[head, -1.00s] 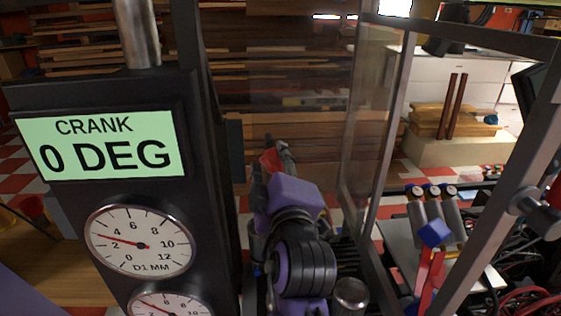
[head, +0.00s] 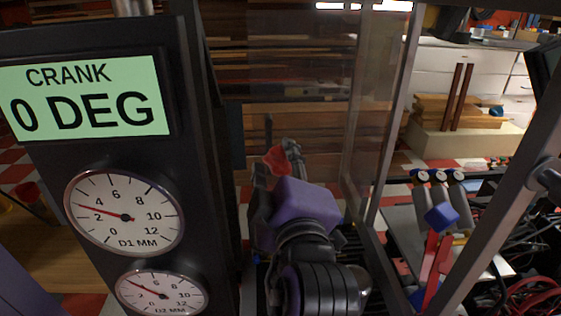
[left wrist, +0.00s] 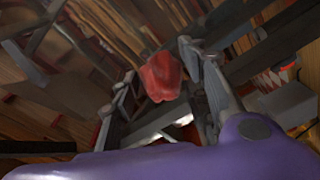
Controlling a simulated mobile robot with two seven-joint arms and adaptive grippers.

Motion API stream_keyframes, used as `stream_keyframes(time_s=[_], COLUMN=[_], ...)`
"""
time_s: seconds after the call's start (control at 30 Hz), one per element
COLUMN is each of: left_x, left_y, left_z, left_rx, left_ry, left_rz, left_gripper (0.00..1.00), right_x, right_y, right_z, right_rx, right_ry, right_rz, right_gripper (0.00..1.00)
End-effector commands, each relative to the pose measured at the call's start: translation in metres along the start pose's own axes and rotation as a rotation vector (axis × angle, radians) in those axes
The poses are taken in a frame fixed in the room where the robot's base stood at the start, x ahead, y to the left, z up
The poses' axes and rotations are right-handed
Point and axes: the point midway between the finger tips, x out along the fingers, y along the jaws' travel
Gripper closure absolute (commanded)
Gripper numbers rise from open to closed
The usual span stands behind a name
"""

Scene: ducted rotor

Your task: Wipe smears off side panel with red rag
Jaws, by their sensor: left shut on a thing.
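My left gripper (head: 275,166) is shut on the red rag (head: 277,160). In the left wrist view the rag (left wrist: 161,77) is a small red bundle between the two grey fingers. The clear side panel (head: 375,125), in a grey frame, stands to the right of the gripper in the head view. A gap shows between rag and panel in the picture; their distance in depth is hard to tell. I cannot clearly make out smears on the panel. My right gripper is not in view.
A dark post with a crank display (head: 85,97) reading 0 DEG and dial gauges (head: 124,213) stands close at left. A slanted grey frame bar (head: 490,200) crosses the right. Stacked planks fill the back.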

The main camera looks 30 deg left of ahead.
Motion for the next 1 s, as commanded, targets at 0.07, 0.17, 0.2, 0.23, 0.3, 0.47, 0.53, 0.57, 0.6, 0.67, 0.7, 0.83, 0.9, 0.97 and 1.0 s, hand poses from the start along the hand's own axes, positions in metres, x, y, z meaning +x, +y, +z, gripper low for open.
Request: stream_keyframes(time_s=[0.07, 0.17, 0.2, 0.23, 0.3, 0.47, 0.53, 0.57, 0.6, 0.67, 0.7, 0.83, 0.9, 0.97, 1.0], left_x=[-0.003, -0.004, -0.005, -0.006, -0.012, -0.026, -0.03, -0.031, -0.032, -0.033, -0.033, -0.032, -0.032, -0.032, -0.032], left_y=[-0.001, 0.0, 0.0, 0.0, 0.0, 0.0, 0.0, 0.0, 0.0, 0.0, 0.0, 0.0, 0.0, 0.0, 0.0], left_z=[0.004, 0.004, 0.004, 0.004, 0.004, 0.003, 0.003, 0.003, 0.003, 0.003, 0.003, 0.003, 0.003, 0.002, 0.002], left_rx=[-0.013, -0.013, -0.013, -0.012, -0.011, -0.011, -0.013, -0.013, -0.013, -0.013, -0.013, -0.012, -0.012, -0.012, -0.012], left_ry=[-0.014, -0.015, -0.015, -0.015, -0.015, -0.014, -0.013, -0.012, -0.012, -0.011, -0.011, -0.01, -0.009, -0.009, -0.009], left_rz=[-0.012, -0.011, -0.011, -0.012, -0.012, -0.012, -0.011, -0.012, -0.011, -0.01, -0.01, -0.009, -0.009, -0.008, -0.008], left_gripper=[0.96, 0.96, 0.96, 0.96, 0.96, 0.96, 0.96, 0.96, 0.96, 0.96, 0.96, 0.96, 0.96, 0.96, 0.96], right_x=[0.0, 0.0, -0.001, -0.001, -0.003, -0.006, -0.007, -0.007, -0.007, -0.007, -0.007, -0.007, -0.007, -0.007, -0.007], right_y=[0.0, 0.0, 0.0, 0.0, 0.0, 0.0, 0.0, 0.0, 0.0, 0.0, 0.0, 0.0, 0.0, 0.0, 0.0], right_z=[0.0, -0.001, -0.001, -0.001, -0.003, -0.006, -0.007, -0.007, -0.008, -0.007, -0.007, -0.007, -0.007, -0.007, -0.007], right_rx=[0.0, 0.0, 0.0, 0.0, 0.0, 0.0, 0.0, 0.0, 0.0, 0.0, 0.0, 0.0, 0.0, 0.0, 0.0], right_ry=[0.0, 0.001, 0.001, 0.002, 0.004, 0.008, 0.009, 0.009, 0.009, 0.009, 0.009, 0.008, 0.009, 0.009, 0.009], right_rz=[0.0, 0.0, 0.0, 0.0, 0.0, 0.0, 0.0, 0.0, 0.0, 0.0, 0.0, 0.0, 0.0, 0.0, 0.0], right_gripper=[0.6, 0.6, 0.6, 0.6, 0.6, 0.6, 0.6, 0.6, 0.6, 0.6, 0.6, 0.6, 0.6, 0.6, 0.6])
